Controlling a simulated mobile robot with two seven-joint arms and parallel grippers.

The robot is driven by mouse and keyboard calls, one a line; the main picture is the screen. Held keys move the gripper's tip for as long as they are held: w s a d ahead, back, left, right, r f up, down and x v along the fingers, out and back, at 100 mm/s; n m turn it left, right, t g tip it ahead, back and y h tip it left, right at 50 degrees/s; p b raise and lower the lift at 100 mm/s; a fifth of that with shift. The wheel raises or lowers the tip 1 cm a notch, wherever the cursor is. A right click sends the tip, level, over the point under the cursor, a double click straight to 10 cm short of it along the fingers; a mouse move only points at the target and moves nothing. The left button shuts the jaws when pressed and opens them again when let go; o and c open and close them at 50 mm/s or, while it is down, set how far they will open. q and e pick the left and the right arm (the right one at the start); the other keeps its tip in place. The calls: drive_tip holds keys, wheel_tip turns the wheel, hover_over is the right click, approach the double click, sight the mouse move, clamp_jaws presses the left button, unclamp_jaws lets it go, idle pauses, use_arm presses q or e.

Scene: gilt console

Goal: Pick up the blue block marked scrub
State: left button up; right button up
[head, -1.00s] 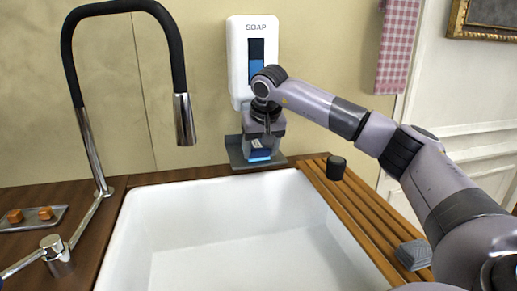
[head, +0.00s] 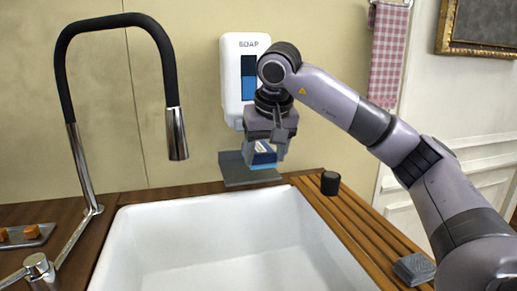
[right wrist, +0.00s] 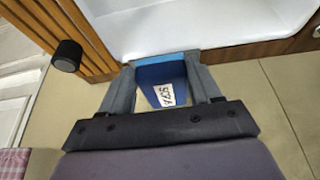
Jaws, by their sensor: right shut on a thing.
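The blue block (head: 264,158) is between the fingers of my right gripper (head: 265,156), in front of the soap dispenser. In the right wrist view the block (right wrist: 152,73) has a white label with dark lettering, only partly readable. The two grey fingers of the right gripper (right wrist: 160,75) press on its two sides. The block seems to hang above the grey tray (head: 236,172) at the back of the sink; the exact gap is hard to tell. My left gripper is not in view.
A white soap dispenser (head: 236,92) hangs on the wall just behind the gripper. The white sink (head: 215,240) is empty. A black faucet (head: 170,75) arches at left. A slatted wooden rack (head: 350,225) holds a dark cup (head: 330,183) and a grey sponge-like block (head: 413,268).

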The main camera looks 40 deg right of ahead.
drive_tip(key=s+a, duration=0.5)
drive_tip(key=s, duration=0.4)
drive_tip(key=shift+o, duration=0.6)
